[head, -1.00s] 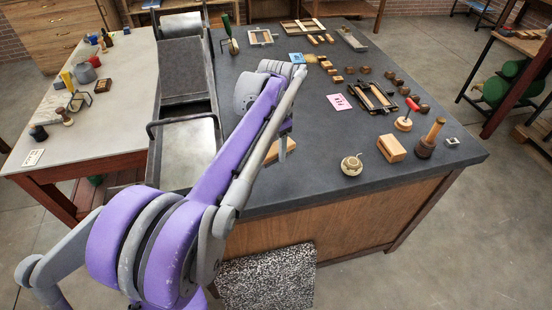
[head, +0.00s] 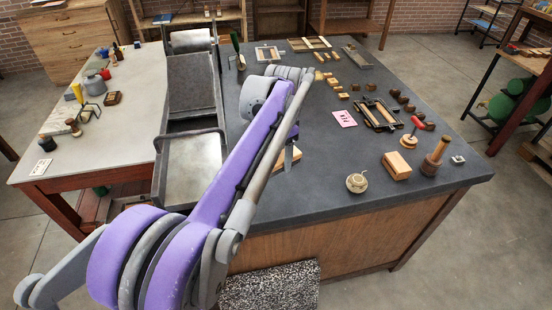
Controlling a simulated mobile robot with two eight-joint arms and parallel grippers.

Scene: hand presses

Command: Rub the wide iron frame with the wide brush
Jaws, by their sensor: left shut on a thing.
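My left gripper (head: 290,157) is over the front of the dark table, mostly hidden behind its own purple arm. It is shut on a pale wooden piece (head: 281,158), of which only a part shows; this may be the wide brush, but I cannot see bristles. A dark frame with wooden strips (head: 376,113) lies on the table to the right. A grey frame (head: 268,54) and a wider frame with pale strips (head: 309,44) lie at the far edge. I cannot tell for sure which is the wide iron frame. My right gripper is not in view.
A wooden block (head: 397,166), a round pale pot (head: 356,183), a wooden-handled tool (head: 435,157) and a red-handled tool (head: 411,134) stand at the front right. A pink card (head: 344,118) lies centrally. A press bed (head: 190,165) is at the left.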

